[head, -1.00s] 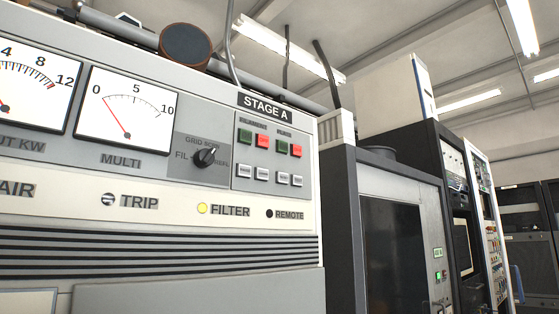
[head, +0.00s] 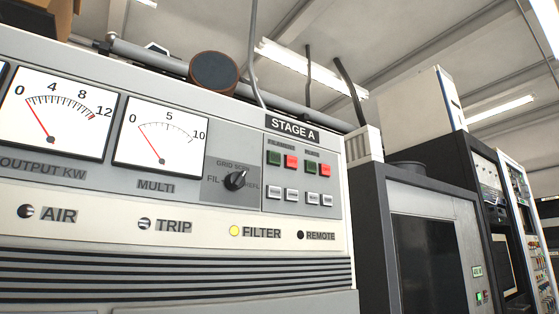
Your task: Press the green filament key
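The grey cabinet panel marked STAGE A (head: 292,129) fills the left and middle of the head view. The left pair has a green key (head: 274,158) and a red key (head: 291,162). The right pair has a green key (head: 311,169) and a red key (head: 325,170). The small label above the left pair is blurred but seems to read filaments; the one above the right pair is too small to read. Neither gripper is in view.
A row of pale keys (head: 291,195) sits under the coloured ones. A black rotary knob (head: 236,180) and the MULTI meter (head: 161,136) are to their left. The FILTER lamp (head: 234,231) is yellow. A dark cabinet (head: 425,245) stands to the right.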

